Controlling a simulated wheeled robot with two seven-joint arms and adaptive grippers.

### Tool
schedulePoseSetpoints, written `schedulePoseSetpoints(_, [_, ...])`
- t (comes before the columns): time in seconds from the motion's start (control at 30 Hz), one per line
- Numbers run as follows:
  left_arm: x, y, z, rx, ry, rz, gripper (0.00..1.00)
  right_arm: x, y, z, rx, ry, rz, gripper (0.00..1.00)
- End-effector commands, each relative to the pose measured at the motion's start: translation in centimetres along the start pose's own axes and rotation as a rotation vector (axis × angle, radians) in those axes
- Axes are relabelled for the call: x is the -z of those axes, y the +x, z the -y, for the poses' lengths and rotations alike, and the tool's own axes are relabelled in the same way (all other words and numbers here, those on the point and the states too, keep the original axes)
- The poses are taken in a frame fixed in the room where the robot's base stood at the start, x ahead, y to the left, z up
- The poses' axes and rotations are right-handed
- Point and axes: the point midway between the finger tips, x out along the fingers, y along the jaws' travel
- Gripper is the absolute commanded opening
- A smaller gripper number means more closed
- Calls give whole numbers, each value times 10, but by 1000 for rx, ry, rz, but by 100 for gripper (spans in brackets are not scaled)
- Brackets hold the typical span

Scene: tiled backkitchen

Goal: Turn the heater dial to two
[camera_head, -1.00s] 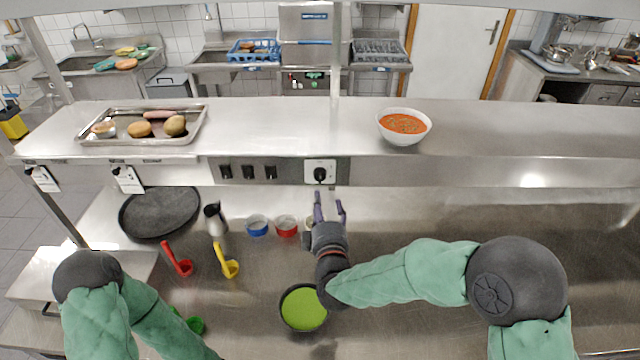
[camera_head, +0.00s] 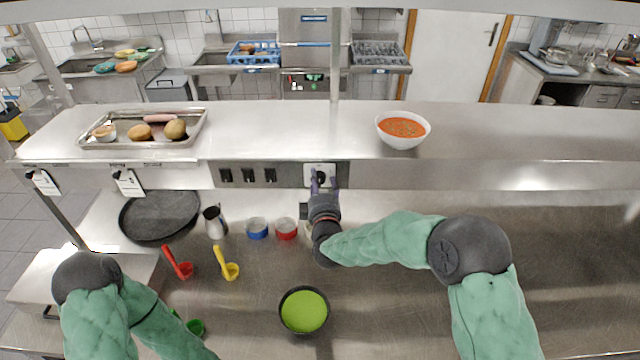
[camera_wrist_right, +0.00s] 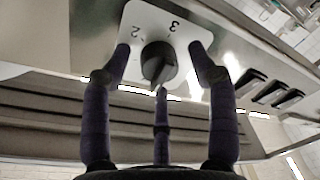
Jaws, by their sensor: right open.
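The heater dial (camera_head: 320,177) is a black knob on a white plate, on the front edge of the steel shelf. In the right wrist view the dial (camera_wrist_right: 158,64) sits between the fingers, with the numbers 2 and 3 showing on its plate (camera_wrist_right: 180,22). My right gripper (camera_head: 322,184) is open, with its purple fingers reaching up to the dial, one on each side. I cannot tell whether the fingertips touch the knob. My left arm is at the lower left, and its gripper is out of view.
Black switches (camera_head: 248,175) sit left of the dial. A bowl of orange soup (camera_head: 403,130) and a metal tray (camera_head: 190,132) with food stand on the shelf above. Below are a pan of green soup (camera_head: 304,310), ladles (camera_head: 228,268) and a dark round pan (camera_head: 160,215).

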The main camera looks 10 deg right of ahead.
Motion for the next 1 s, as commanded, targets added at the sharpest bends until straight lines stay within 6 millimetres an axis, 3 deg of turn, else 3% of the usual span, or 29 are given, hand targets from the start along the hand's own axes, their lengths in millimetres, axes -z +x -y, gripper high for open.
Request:
schedulePoseSetpoints(0.07, [0, 0, 0, 0, 0, 0, 40, 0, 0, 0, 0, 0, 0, 59])
schedulePoseSetpoints(0.1, [0, 0, 0, 0, 0, 0, 40, 0, 0, 0, 0, 0, 0, 53])
schedulePoseSetpoints(0.27, [0, 0, 0, 0, 0, 0, 40, 0, 0, 0, 0, 0, 0, 8])
schedulePoseSetpoints(0.3, [0, 0, 0, 0, 0, 0, 40, 0, 0, 0, 0, 0, 0, 3])
schedulePoseSetpoints(0.67, [0, 8, 3, 0, 0, 0, 40, 0, 0, 1, -5, 42, -5, 3])
schedulePoseSetpoints(1.0, [2, 44, 16, 0, 0, 0, 40, -2, 0, 4, -26, 269, -21, 3])
